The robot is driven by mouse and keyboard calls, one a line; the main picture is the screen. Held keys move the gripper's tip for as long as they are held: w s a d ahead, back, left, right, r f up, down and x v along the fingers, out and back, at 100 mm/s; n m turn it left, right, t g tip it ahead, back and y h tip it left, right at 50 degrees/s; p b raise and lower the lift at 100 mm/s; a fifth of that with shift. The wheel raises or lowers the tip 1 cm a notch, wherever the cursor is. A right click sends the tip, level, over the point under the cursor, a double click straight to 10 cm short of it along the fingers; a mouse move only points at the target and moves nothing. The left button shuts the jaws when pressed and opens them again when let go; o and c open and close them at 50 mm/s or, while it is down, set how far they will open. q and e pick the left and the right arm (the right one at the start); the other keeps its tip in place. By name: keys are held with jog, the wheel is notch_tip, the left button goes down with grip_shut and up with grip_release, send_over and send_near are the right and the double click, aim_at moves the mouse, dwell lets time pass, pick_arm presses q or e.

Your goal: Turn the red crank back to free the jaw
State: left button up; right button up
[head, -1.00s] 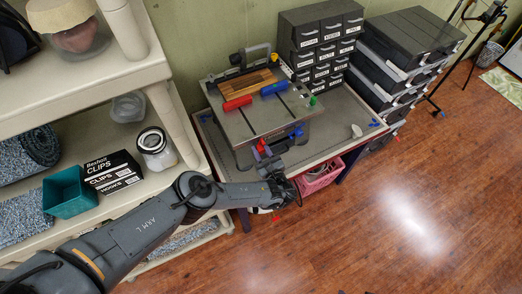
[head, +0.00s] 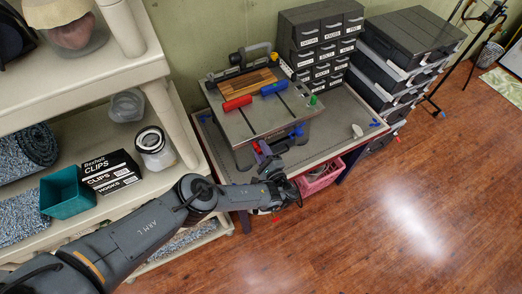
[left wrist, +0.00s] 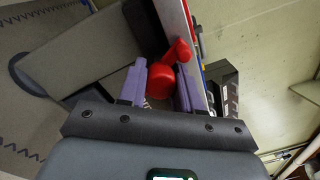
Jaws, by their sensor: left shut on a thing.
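A grey clamping bench (head: 265,122) stands on the work table. On its top lie a striped wooden board (head: 246,83), a red bar (head: 237,103) and a blue bar (head: 274,88), with dark slots running toward the front. A blue crank (head: 296,132) is on the front edge. My left gripper (head: 268,158) is at the front edge, left of the blue crank, and mostly covers the red crank in the head view. In the left wrist view the red crank (left wrist: 162,80) sits between the purple fingers of my left gripper (left wrist: 163,88), which is shut on it. My right gripper is not in view.
Dark drawer units (head: 320,45) stand behind and right of the bench. A pink basket (head: 320,178) is under the table (head: 335,135). A cream shelf (head: 165,110) with a teal bin (head: 67,190) and a clips box (head: 110,172) is left. The floor at right is clear.

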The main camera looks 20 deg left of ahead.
pick_arm(q)
jog(key=n, duration=0.5)
jog(key=shift+n, duration=0.4)
jog(key=shift+n+y, duration=0.3)
jog(key=shift+n, duration=1.8)
jog(key=shift+g, duration=0.3)
jog(key=o, duration=1)
jog(key=shift+o, duration=0.2)
jog(key=shift+d, duration=0.1)
jog(key=v, duration=1)
jog(key=shift+s+d+b, duration=0.25)
jog(key=shift+b, duration=0.05)
